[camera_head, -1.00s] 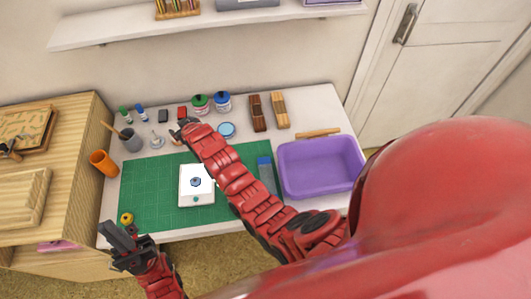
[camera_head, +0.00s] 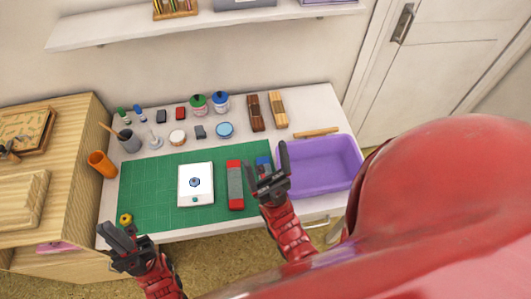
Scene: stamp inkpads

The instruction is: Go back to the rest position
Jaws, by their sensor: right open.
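My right gripper (camera_head: 268,172) is open and empty, raised over the right edge of the green mat (camera_head: 150,190), beside the purple bin. My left gripper (camera_head: 118,243) is at the front left corner of the table; I cannot tell whether its jaws are apart. A white card (camera_head: 195,198) with a blue mark lies on the mat. A black inkpad (camera_head: 161,116), a red inkpad (camera_head: 180,113) and a dark grey block (camera_head: 200,132) stand at the back of the table. The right gripper partly hides a blue-topped item (camera_head: 263,162).
The purple bin (camera_head: 320,182) stands at the right of the table. A red and grey item (camera_head: 235,185) lies on the mat. Jars, wooden blocks and an orange cup (camera_head: 101,164) line the back and left. A yellow roll (camera_head: 125,219) is close to my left gripper.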

